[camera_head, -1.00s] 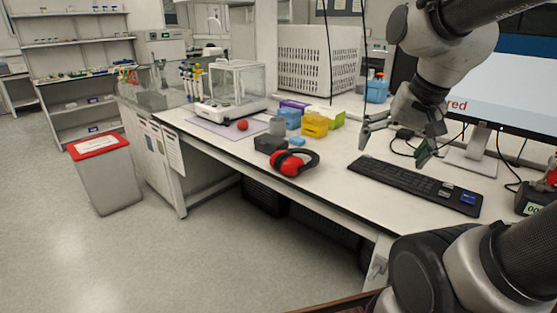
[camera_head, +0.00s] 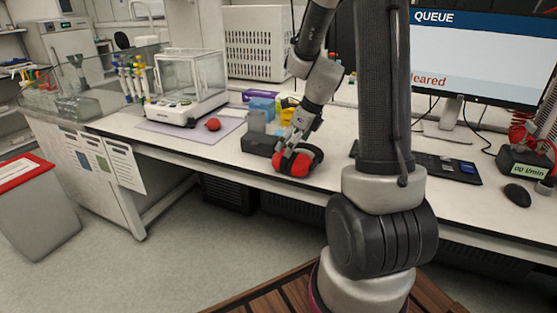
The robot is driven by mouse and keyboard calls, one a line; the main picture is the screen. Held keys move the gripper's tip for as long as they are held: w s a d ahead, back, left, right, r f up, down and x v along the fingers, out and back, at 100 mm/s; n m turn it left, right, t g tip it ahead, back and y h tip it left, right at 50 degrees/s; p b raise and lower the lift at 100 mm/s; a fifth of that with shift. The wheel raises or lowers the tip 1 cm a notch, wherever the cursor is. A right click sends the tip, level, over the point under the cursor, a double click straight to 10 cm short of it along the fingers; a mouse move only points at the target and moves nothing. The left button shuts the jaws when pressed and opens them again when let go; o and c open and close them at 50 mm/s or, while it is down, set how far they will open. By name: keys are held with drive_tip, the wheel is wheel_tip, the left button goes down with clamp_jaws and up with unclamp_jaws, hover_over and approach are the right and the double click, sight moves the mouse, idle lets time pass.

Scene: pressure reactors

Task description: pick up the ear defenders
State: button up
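The red and black ear defenders (camera_head: 293,164) lie on the white bench near its front edge, with the red cup facing me. My gripper (camera_head: 291,148) points down at them from above, its fingers overlapping the top of the red cup in the picture. The fingers are small and partly blend with the black band, so I cannot tell whether they are open or closed, or whether they touch. Part of the ear defenders is hidden behind the gripper.
A dark box (camera_head: 258,144) stands just left of the ear defenders. A red ball (camera_head: 213,125) and a balance (camera_head: 172,108) are farther left. Coloured boxes stand behind. A keyboard (camera_head: 435,165) lies right, partly behind my arm. The bench front (camera_head: 190,151) is clear.

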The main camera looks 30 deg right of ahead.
drive_tip(key=x, duration=0.8)
drive_tip(key=shift+s+f, duration=0.15)
drive_tip(key=shift+s, duration=0.05)
drive_tip(key=c, duration=1)
